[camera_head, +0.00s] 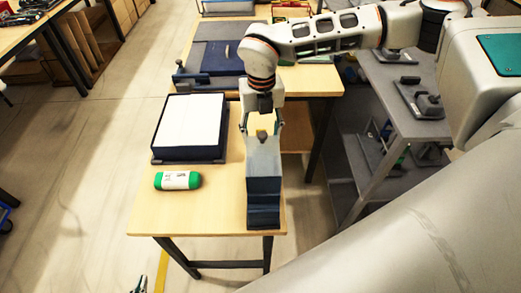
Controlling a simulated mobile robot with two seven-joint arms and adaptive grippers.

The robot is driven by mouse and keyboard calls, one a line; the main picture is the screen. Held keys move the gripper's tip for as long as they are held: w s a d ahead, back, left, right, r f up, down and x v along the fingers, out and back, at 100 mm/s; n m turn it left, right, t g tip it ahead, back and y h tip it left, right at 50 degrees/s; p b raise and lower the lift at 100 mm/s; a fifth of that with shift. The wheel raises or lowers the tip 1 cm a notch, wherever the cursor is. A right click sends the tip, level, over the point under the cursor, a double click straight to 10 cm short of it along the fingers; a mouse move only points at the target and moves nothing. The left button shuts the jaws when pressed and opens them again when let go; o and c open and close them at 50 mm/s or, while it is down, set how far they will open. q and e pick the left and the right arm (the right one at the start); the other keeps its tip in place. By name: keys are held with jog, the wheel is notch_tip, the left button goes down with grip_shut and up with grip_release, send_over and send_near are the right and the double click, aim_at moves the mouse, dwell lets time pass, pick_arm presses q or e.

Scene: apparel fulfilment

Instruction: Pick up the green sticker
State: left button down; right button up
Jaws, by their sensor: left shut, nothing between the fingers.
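A green roll-shaped item with a white label around its middle (178,181) lies on the wooden table, left of centre; it is the clearest green thing there, and I cannot tell whether it is the sticker. A small yellowish patch shows between the gripper and the box.
A dark-blue box with a white top (190,122) stands behind the green item. The near wooden tabletop (210,215) is clear in front. A second table with a blue-grey mat (215,50) is behind. A grey shelf cart (400,110) stands at right.

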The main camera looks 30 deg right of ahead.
jog(key=shift+s+f+p, duration=0.1)
jog(key=shift+f+p, duration=0.25)
jog(key=shift+f, duration=2.05)
jog(key=shift+f, duration=0.2)
jog(key=c, duration=0.8)
